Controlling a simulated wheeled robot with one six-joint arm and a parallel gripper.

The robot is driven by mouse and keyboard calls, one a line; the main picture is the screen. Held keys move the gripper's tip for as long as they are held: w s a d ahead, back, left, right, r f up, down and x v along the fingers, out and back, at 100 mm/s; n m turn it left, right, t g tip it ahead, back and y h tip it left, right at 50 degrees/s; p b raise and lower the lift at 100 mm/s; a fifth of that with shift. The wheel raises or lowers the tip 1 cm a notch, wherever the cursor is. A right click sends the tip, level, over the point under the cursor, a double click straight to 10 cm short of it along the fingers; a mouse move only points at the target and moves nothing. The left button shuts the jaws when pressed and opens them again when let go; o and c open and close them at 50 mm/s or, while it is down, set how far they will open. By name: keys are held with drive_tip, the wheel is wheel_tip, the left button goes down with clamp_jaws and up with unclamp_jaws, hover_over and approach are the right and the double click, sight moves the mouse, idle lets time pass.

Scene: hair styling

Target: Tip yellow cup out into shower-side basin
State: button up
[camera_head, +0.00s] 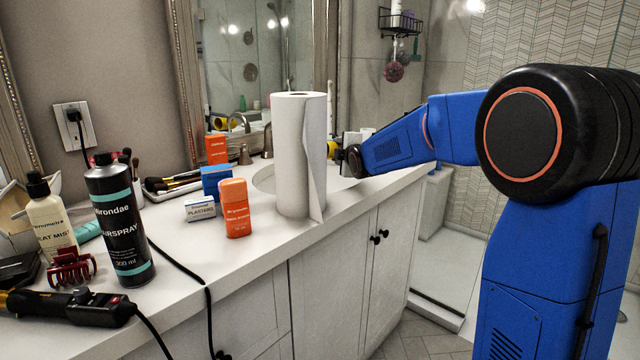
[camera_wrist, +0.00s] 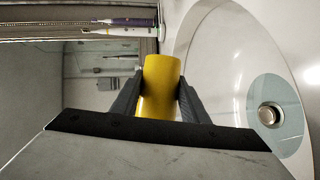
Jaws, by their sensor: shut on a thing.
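The yellow cup (camera_wrist: 159,88) is held between the two dark fingers of my gripper (camera_wrist: 158,98) in the wrist view. In the head view the cup (camera_head: 331,148) shows only as a small yellow patch, mostly hidden by the paper roll. My gripper (camera_head: 346,160) is above the counter at the basin's right side. The white basin (camera_wrist: 215,75) fills the right of the wrist view. Its drain (camera_wrist: 268,115) sits in a pale blue-grey round patch, which may be water. The basin's left rim (camera_head: 263,181) shows in the head view. The cup's exact tilt and contents cannot be told.
A paper towel roll (camera_head: 300,155) stands upright in front of the basin. A hairspray can (camera_head: 120,225) and black cords are farther left.

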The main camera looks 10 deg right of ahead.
drive_tip(key=shift+w+d+f+m+g+y, duration=0.3)
drive_tip(key=shift+d+f+m+g+y, duration=0.25)
drive_tip(key=shift+m, duration=0.45)
drive_tip(key=shift+f, duration=0.2)
drive_tip(key=shift+f+m+g+y, duration=0.2)
drive_tip(key=shift+f+m+g, duration=0.1)
drive_tip(key=shift+m, duration=0.3)
drive_tip(key=shift+f+m+g+y, duration=0.15)
drive_tip(key=shift+f+m+g, duration=0.1)
drive_tip(key=shift+m, duration=0.35)
drive_tip(key=shift+w+d+f+m+g+y, duration=0.1)
drive_tip(key=shift+d+f+m+g+y, duration=0.15)
drive_tip(key=shift+m+y, duration=0.25)
drive_tip(key=shift+w+d+f+m+g+y, duration=0.1)
drive_tip(key=shift+d+f+m+g+y, duration=0.15)
drive_tip(key=shift+m, duration=0.45)
drive_tip(key=shift+w+d+r+m+g+y, duration=0.15)
drive_tip(key=shift+d+r+m+g+y, duration=0.05)
drive_tip(key=shift+d+m+y, duration=0.2)
drive_tip(key=shift+w+d+r+m+g+y, duration=0.2)
drive_tip(key=shift+d+m+y, duration=0.1)
drive_tip(key=shift+m, duration=0.2)
drive_tip(key=shift+w+d+f+m+g+y, duration=0.15)
drive_tip(key=shift+d+m+y, duration=0.25)
drive_tip(key=shift+m, duration=0.2)
drive_tip(key=shift+w+d+r+m+g+y, duration=0.15)
drive_tip(key=shift+d+m+y, duration=0.1)
drive_tip(key=shift+m+y, duration=0.3)
